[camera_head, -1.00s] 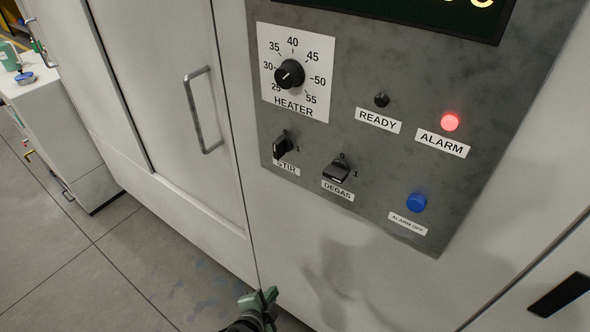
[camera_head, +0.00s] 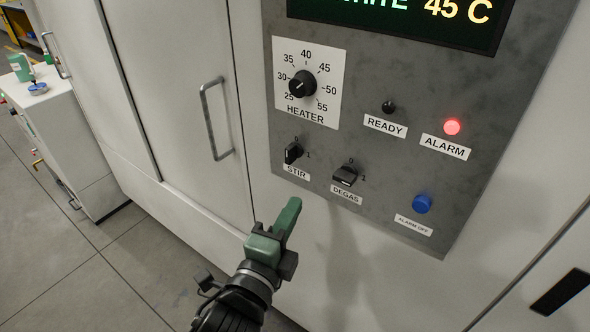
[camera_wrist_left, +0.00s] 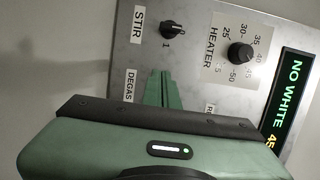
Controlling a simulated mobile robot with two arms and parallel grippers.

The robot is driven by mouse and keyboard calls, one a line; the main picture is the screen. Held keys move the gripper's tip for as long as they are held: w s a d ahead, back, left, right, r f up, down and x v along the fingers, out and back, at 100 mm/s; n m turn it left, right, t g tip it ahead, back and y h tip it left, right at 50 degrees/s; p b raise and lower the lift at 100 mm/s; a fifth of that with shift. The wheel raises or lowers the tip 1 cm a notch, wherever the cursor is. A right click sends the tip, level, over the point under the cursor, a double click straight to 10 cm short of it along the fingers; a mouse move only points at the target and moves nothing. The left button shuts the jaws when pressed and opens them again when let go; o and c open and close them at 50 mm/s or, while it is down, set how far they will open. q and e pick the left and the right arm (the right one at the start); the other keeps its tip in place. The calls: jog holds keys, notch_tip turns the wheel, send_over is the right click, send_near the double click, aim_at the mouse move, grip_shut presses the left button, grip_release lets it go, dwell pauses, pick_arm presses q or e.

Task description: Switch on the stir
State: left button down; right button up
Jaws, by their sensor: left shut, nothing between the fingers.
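The black STIR knob (camera_head: 293,152) is on the grey control panel (camera_head: 385,165), above its STIR label (camera_head: 296,172). Its grip appears turned toward the 0 mark. It also shows in the left wrist view (camera_wrist_left: 172,30), beyond the fingertips. My left gripper (camera_head: 293,203) is shut and empty, below and in front of the panel, apart from the knob. Its green fingers also show in the left wrist view (camera_wrist_left: 163,84). My right gripper is not in view.
The DEGAS knob (camera_head: 345,175) is close to the right of STIR. The HEATER dial (camera_head: 302,84) is above. The ALARM lamp (camera_head: 453,127) glows red; the ALARM OFF button (camera_head: 422,204) is blue. A door handle (camera_head: 214,120) stands out at left. The display (camera_head: 400,18) reads 45 C.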

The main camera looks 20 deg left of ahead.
aim_at(291, 154)
pick_arm(q)
jog(key=w+p, duration=0.1)
jog(key=w, duration=0.2)
jog(key=w+p, duration=0.1)
jog(key=w, duration=0.2)
jog(key=w+d+p, duration=0.1)
jog(key=w, duration=0.3)
jog(key=shift+r, duration=0.15)
jog(key=a+p, duration=0.1)
jog(key=w+a, duration=0.1)
jog(key=a, duration=0.1)
jog(key=shift+p, duration=0.4)
jog(key=shift+w+a, duration=0.15)
jog(key=shift+a, duration=0.3)
jog(key=shift+d+f, duration=0.1)
jog(key=shift+f, duration=0.1)
